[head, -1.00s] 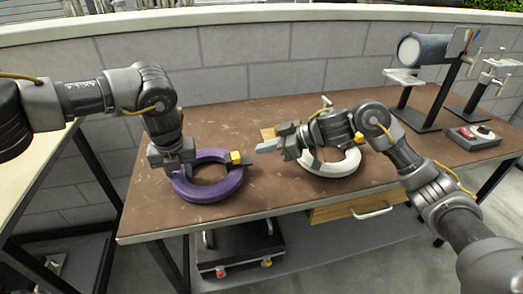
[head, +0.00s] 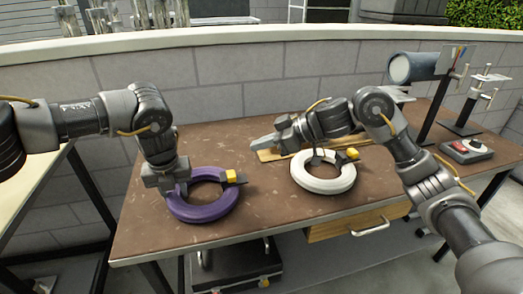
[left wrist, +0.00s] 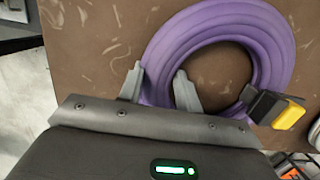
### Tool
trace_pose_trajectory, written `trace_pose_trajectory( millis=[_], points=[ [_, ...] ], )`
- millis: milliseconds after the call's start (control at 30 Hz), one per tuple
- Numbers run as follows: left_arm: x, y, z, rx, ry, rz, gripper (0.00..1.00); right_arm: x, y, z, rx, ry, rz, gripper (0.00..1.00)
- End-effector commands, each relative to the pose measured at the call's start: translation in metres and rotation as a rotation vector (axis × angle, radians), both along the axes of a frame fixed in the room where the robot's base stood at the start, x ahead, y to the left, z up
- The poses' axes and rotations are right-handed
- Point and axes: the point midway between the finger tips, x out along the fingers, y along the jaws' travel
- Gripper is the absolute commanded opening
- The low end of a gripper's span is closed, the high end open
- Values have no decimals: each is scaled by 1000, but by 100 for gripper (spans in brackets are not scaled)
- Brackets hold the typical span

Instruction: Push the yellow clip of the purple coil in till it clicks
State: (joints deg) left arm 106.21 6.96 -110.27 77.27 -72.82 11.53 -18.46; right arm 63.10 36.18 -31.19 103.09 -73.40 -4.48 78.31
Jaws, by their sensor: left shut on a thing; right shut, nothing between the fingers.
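The purple coil (head: 203,212) lies on the brown bench at the left and also shows in the left wrist view (left wrist: 262,30). Its yellow clip (head: 231,176) sits on a black connector at the ring's right side. In the left wrist view the clip (left wrist: 289,115) sticks out from the black part; whether it is fully in cannot be told. My left gripper (head: 176,190) is shut on the coil's left side, with its fingers (left wrist: 158,92) on either side of the ring. My right gripper (head: 256,145) is shut and empty, above and behind the clip, apart from it.
A white coil (head: 323,182) with its own yellow clip (head: 352,153) lies to the right. A wooden strip (head: 300,150) lies behind it, below my right gripper. A grey cylinder on a stand (head: 415,67) and a button box (head: 467,150) stand farther right.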

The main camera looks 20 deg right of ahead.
Motion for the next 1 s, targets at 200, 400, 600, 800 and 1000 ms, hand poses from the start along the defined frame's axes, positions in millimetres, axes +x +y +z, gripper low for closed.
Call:
trace_pose_trajectory(
  millis=[200,400,600,800,1000],
  points=[
    [0,-1,0,-2,0,-1,3,0,0,1,0,0,0,0],
    [0,-1,0,-1,0,-1,55,0,0,1,0,1,0,0],
    [0,0,0,0,0,0,60,0,0,1,0,1,0,0],
    [0,0,-1,1,1,-1,65,0,0,0,0,1,0,0],
    [0,0,1,0,1,0,65,0,0,1,0,1,0,0]
  ],
)
